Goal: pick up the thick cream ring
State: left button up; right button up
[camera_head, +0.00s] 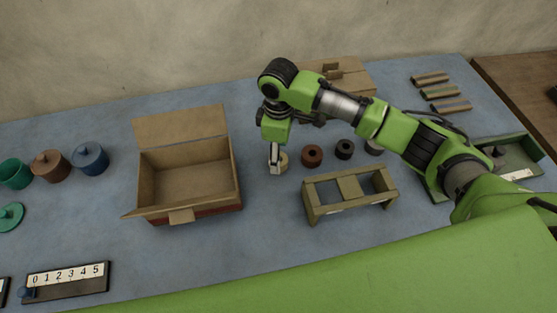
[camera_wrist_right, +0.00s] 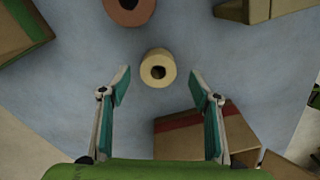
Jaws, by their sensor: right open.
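The thick cream ring (camera_head: 281,162) stands on the blue table, partly hidden behind my right gripper in the head view. In the right wrist view the cream ring (camera_wrist_right: 158,68) shows whole, with its dark hole facing the camera. My right gripper (camera_head: 276,170) hangs over the ring's left side in the head view. In the right wrist view the gripper (camera_wrist_right: 160,82) is open, its two fingers apart to the left and right. The ring lies just beyond the fingertips, about midway between them, and nothing is held. My left gripper is not in view.
A brown ring (camera_head: 312,156) and a dark ring (camera_head: 344,149) stand to the right. A wooden frame (camera_head: 310,198) stands in front of them. An open cardboard box (camera_head: 190,212) is at the left. Lidded pots (camera_head: 51,166) are at the far left. The table's front middle is clear.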

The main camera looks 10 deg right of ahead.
aim_at(284, 160)
jog(key=shift+w+f, duration=0.1)
jog(key=shift+f, duration=1.8)
jog(key=c, duration=1.2)
jog(key=shift+c, duration=0.2)
jog(key=shift+r, duration=0.15)
